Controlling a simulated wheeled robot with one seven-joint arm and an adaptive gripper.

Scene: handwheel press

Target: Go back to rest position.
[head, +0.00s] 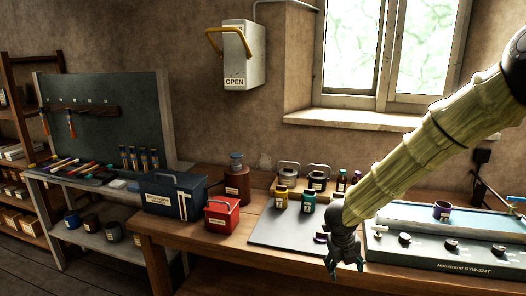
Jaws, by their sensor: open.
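My gripper (345,262) hangs at the end of my arm, fingers pointing down, in front of the table's front edge. Its fingers are apart and nothing shows between them. Behind it lies a grey mat (277,232) on the wooden table (215,247). Part of the mat and a small dark item by the gripper are hidden behind my arm. No handwheel press can be made out in this view.
A red box (221,217), a dark blue toolbox (172,198) and a brown bottle (237,183) stand left of the mat. Several small jars (308,201) stand at the back. A Holmstrand device (440,252) is at right. A wall box marked OPEN (236,60) hangs above.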

